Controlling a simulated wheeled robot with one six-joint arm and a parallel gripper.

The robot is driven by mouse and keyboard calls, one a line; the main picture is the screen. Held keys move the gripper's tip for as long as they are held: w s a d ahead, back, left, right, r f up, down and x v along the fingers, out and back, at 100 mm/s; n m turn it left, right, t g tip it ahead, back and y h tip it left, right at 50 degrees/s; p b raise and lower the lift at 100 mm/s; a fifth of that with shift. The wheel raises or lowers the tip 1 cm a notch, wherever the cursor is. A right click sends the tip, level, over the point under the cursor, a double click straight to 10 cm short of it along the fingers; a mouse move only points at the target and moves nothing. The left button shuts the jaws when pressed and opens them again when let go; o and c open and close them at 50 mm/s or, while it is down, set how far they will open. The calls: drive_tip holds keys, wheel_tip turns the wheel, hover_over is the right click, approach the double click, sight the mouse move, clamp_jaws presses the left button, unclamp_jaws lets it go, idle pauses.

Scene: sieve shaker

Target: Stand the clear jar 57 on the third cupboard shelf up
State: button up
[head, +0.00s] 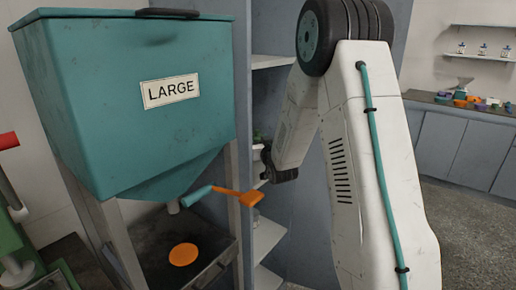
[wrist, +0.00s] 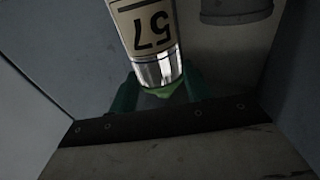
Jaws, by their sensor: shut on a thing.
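The clear jar 57 (wrist: 155,60) is in the upper middle of the wrist view. Its pale label reads 57 upside down in that picture, and its clear glass end points down toward my gripper. My gripper (wrist: 160,90) shows as dark green fingers either side of that end, shut on the jar. In the head view my gripper is mostly hidden inside the cupboard, behind the dark end of my arm. The cupboard shelves (head: 268,62) show beside my arm. Whether the jar touches a shelf cannot be told.
A teal hopper marked LARGE (head: 140,115) stands close left of the cupboard, with an orange-handled lever (head: 238,194) jutting out below. Cupboard walls (wrist: 35,90) close in on both sides of the wrist view. A grey cylindrical shape (wrist: 236,10) lies behind. Open floor (head: 470,210) is at right.

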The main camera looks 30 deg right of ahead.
drive_tip(key=shift+f, duration=1.35)
drive_tip(key=shift+f, duration=0.15)
drive_tip(key=o, duration=1.3)
drive_tip(key=shift+o, duration=0.2)
drive_tip(key=shift+s, duration=0.2)
drive_tip(key=v, duration=1.1)
drive_tip(key=shift+s, duration=0.35)
drive_tip(key=shift+a, duration=0.15)
